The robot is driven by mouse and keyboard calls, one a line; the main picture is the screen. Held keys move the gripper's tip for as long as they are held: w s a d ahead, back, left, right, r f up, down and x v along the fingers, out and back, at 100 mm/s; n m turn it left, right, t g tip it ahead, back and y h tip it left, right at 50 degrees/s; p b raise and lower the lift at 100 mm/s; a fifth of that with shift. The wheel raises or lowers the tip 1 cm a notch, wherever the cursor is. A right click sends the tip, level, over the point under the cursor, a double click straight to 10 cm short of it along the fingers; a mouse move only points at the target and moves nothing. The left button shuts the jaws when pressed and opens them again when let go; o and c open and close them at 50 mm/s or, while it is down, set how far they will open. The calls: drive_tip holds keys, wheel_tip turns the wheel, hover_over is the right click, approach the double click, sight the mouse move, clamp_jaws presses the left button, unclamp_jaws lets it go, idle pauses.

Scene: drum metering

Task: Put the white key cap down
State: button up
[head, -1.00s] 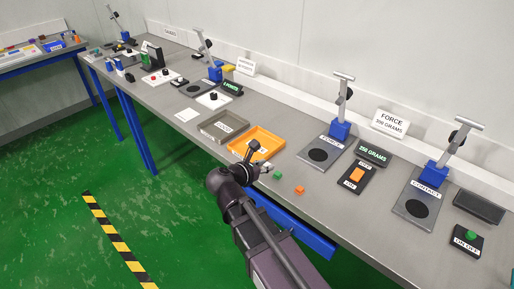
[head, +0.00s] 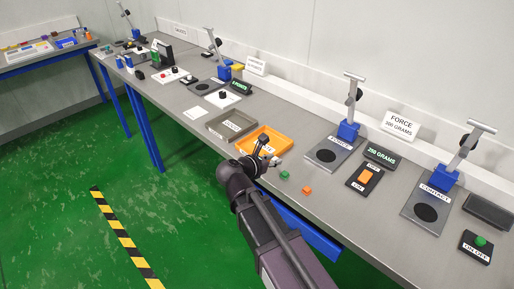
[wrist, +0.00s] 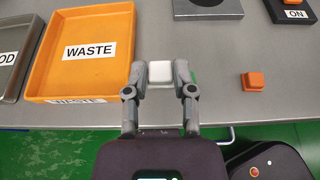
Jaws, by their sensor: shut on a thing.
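The white key cap (wrist: 160,72) is between the fingertips of my gripper (wrist: 159,76) in the wrist view. My gripper is shut on it, one finger on each side. It is over the grey bench, just right of the orange WASTE tray (wrist: 84,17); whether the cap touches the bench I cannot tell. In the head view my gripper (head: 274,159) is by the front edge of the bench, beside the WASTE tray (head: 283,147). My arm hides part of that tray, and the cap is not clear there.
A green cap (head: 284,175) and an orange cap (head: 306,190) lie on the bench right of my gripper. The grey GOOD tray (head: 216,118) is left of the orange one. The FORCE stand (head: 343,143) is behind. Bare bench lies around the loose caps.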

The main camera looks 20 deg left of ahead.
drive_tip(key=w+a, duration=0.5)
drive_tip(key=a, duration=0.1)
drive_tip(key=w+a+f+b, duration=0.1)
drive_tip(key=w+a, duration=0.2)
drive_tip(key=shift+w+f, duration=0.1)
drive_tip(key=shift+w, duration=0.25)
drive_tip(key=shift+f+b, duration=1.75)
drive_tip(key=shift+b, duration=0.05)
drive_tip(key=o, duration=0.8)
